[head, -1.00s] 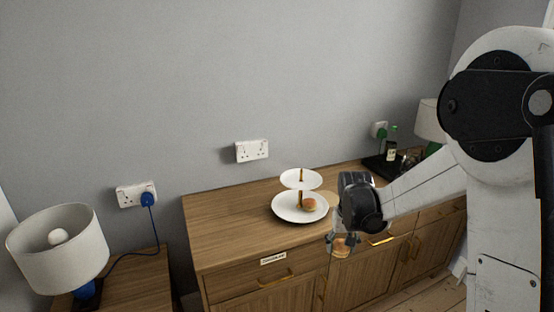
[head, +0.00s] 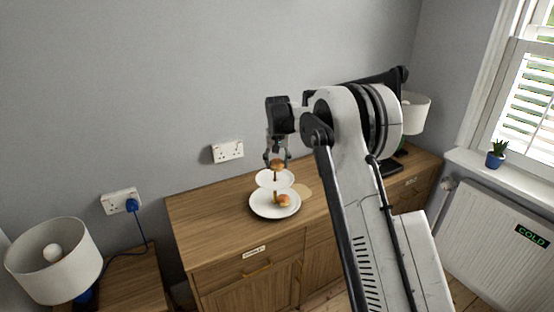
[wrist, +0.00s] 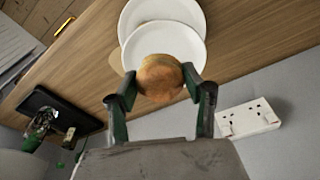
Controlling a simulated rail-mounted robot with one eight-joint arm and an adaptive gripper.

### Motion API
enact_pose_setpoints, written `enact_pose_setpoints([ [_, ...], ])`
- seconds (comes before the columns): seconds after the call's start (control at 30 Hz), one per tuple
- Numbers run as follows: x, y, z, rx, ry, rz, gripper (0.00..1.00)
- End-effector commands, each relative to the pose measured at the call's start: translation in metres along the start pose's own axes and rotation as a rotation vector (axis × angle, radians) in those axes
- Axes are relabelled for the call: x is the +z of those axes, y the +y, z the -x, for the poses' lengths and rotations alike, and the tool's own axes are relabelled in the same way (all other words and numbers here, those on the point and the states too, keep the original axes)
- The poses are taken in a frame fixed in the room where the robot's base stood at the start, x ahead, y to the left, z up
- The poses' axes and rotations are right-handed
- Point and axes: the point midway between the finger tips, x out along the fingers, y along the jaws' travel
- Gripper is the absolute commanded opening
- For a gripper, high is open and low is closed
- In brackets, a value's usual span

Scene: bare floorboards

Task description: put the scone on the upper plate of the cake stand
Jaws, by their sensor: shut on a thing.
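The scone (head: 277,164) is a round, golden-brown bun held between the fingertips of my gripper (head: 276,160), which is shut on it. It sits just above the upper plate (head: 266,181) of the white two-tier cake stand; I cannot tell whether it touches. The lower plate (head: 262,208) carries another bun (head: 284,201). In the wrist view the held scone (wrist: 160,78) overlaps the upper plate (wrist: 165,38), and the lower plate (wrist: 150,12) shows behind it. The fingers (wrist: 160,92) are on both sides of the scone.
The stand is on a wooden sideboard (head: 205,225), whose top is clear to the left. A round wooden board (head: 304,190) lies by the stand. A wall socket (head: 228,151) is behind. Lamps stand left (head: 55,258) and right (head: 414,112). A dark tray (wrist: 62,112) shows in the wrist view.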

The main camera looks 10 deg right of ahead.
Motion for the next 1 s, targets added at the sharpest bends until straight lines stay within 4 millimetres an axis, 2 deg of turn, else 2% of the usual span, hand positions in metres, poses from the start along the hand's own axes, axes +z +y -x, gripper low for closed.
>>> enact_pose_setpoints([
  [0.27, 0.003, 0.0, -0.016, 0.0, 0.0, 0.0, 0.18],
  [0.7, 0.009, 0.0, -0.058, 0.0, 0.0, 0.0, 0.18],
  [1.0, 0.011, 0.0, -0.067, 0.0, 0.0, 0.0, 0.18],
])
